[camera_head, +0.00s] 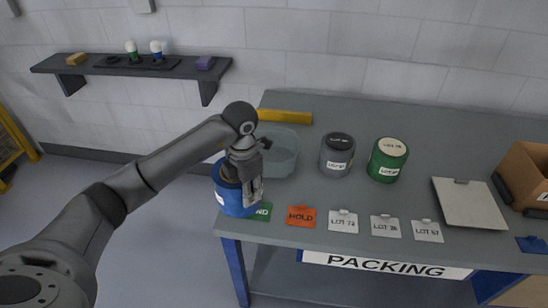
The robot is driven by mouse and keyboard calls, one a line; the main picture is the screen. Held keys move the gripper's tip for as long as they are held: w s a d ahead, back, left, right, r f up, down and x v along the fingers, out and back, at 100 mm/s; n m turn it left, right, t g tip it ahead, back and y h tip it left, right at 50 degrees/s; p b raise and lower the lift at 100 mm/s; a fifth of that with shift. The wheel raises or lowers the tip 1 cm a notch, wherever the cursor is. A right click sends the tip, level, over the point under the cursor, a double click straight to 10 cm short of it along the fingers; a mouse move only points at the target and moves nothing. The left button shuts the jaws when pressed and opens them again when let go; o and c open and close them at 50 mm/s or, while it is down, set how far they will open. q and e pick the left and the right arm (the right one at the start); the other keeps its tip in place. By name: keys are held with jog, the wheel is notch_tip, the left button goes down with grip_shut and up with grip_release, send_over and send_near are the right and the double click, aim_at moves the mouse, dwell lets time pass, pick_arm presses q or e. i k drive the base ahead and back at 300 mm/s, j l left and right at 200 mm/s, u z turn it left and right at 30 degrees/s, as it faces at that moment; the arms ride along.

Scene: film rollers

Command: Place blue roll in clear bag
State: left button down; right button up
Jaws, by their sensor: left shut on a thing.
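The blue roll (231,198) is upright at the left front corner of the packing table (330,103). My left gripper (246,185) reaches down over the roll from above and is shut on it. I cannot tell whether the roll touches the table or hangs just over its edge. The clear bag (282,152) stands open behind the gripper, pale and see-through, partly hidden by my left arm. My right gripper is not in view.
A grey roll (337,155) and a green roll (388,160) stand right of the bag. Several lot cards and an orange HOLD card (301,216) line the front edge. A clipboard (469,203) and a cardboard box (527,175) are at right. The table's back is mostly clear.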

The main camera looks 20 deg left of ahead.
aim_at(272, 160)
jog(key=i, duration=0.9)
